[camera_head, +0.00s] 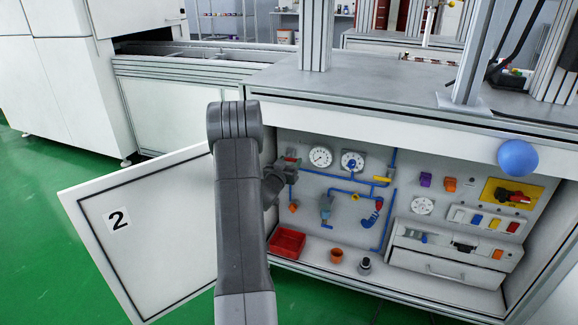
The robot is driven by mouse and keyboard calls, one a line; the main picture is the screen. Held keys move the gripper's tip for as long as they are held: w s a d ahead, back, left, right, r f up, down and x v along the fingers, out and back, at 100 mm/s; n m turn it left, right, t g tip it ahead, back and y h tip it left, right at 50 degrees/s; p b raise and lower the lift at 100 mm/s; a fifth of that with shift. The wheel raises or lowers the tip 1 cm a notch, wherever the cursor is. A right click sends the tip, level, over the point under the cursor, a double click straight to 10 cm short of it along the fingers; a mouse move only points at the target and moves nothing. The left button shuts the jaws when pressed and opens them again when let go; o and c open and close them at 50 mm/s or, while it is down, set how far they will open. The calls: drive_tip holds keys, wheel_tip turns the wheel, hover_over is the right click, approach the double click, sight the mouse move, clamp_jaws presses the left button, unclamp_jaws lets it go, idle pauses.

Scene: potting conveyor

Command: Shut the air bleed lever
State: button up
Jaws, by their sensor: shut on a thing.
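My gripper (287,166) is small in the head view, at the upper left of the open cabinet's back panel, partly hidden behind my arm. It is shut at a red and grey fitting (291,160) by the left end of the blue air pipes (335,174). This looks like the place of the air bleed lever. The jaws and wrist cover most of it, so the lever's angle cannot be told. An orange part (293,207) sits just below. A yellow-handled valve (381,181) and a blue fitting with a red part (373,211) are further right.
The cabinet door (147,235), marked 2, stands open on the left. Two gauges (320,157) are right of my gripper. A red bin (287,243), an orange cup (336,255) and a grey part (365,266) stand on the cabinet floor. A blue ball (518,157) shows at the right.

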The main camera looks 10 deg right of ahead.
drive_tip(key=shift+f+m+b, duration=0.1)
drive_tip(key=shift+m+b, duration=0.2)
drive_tip(key=shift+m, duration=0.3)
drive_tip(key=o, duration=1)
drive_tip(key=shift+s, duration=0.1)
drive_tip(key=p+v, duration=0.3)
drive_tip(key=v, duration=1)
drive_tip(key=shift+s+a, duration=0.25)
